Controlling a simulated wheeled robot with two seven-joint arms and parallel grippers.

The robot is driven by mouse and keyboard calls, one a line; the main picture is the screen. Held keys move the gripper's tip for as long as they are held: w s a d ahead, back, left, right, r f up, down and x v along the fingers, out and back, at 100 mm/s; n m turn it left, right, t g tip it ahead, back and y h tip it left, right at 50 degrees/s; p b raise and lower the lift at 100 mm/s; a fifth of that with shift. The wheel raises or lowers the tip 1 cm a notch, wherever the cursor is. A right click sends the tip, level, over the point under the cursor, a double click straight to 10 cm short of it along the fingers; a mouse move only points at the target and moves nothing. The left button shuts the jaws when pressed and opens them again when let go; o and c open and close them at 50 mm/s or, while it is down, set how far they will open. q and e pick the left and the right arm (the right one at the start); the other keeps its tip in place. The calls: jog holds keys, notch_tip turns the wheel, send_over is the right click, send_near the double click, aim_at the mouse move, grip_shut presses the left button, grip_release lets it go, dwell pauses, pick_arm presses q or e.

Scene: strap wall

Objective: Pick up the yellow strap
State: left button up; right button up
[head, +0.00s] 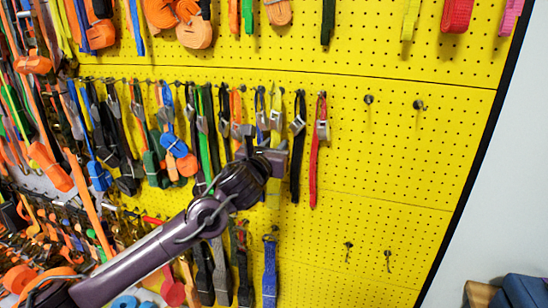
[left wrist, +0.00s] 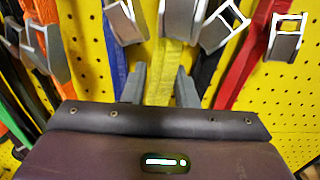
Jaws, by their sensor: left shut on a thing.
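The yellow strap (head: 277,104) hangs by its metal buckle in the middle row of the yellow pegboard, between a blue strap and a black one. In the left wrist view the yellow strap (left wrist: 161,88) runs down between the two fingers. My left gripper (head: 279,158) is at the strap below its buckle; its fingers (left wrist: 160,88) are shut on it. The gripper hides part of the strap in the head view. My right gripper is not in view.
A blue strap (head: 259,103) hangs close on the left, a black strap (head: 297,130) and a red strap (head: 316,150) on the right. Many straps crowd the left. Bare hooks (head: 368,99) and open pegboard lie to the right.

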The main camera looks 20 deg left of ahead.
pick_arm(q)
jog(key=shift+r+b, duration=0.35)
jog(key=shift+r, duration=0.5)
jog(key=s+b, duration=0.2)
jog(key=s, duration=1.6)
jog(key=shift+a+b, duration=0.3)
jog(key=shift+b, duration=0.1)
jog(key=shift+f, duration=0.15)
